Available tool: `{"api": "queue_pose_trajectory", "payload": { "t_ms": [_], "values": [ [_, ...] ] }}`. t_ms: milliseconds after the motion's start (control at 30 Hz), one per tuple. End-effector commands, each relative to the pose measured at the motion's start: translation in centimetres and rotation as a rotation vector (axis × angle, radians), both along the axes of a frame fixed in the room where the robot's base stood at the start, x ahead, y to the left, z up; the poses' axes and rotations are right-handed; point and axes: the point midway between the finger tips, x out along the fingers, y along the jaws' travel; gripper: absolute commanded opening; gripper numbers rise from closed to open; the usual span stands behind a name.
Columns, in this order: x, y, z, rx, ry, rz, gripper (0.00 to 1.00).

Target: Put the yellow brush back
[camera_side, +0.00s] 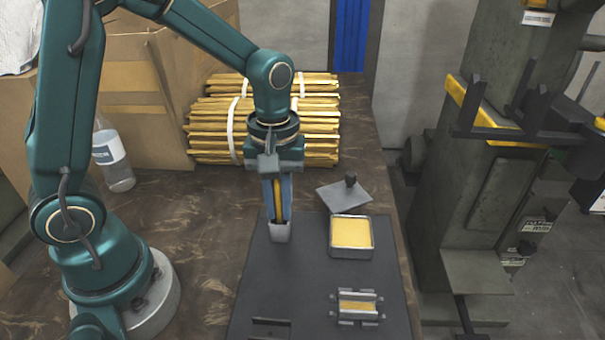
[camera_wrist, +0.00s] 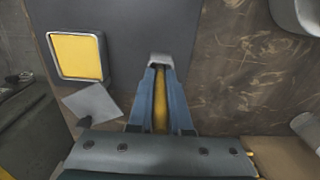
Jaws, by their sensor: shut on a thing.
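The yellow brush (camera_side: 278,197) stands upright with its lower end in or at a small grey holder (camera_side: 279,231) on the dark mat. My gripper (camera_side: 278,205) points down and is shut on the brush's handle, just above the holder. In the wrist view the yellow handle (camera_wrist: 160,105) lies between my two blue fingers (camera_wrist: 160,100), with the holder's pale rim (camera_wrist: 161,60) at their tips. The brush's lower end is hidden, so I cannot tell how deep it sits.
A square tin of yellow material (camera_side: 351,249) stands open to the right, its grey lid (camera_side: 344,193) with a black knob behind it. A small metal fixture (camera_side: 357,307) is at the mat's front. Bundled yellow sticks (camera_side: 215,130), a cardboard box (camera_side: 150,85) and a bottle (camera_side: 114,160) are behind.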

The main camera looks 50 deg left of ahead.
Motion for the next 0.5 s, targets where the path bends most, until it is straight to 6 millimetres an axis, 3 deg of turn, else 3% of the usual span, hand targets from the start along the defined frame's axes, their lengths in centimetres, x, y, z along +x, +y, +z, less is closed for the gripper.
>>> {"api": "queue_pose_trajectory", "payload": {
  "t_ms": [33,67,133,500],
  "values": [
    [-0.03,0.00,-0.18,0.000,0.001,0.000,0.00],
    [-0.02,0.01,-0.22,0.000,0.001,0.000,0.21],
    [-0.02,0.01,-0.18,0.000,0.001,0.000,0.47],
    [-0.01,0.01,0.03,0.000,0.000,0.000,0.47]
  ]
}}
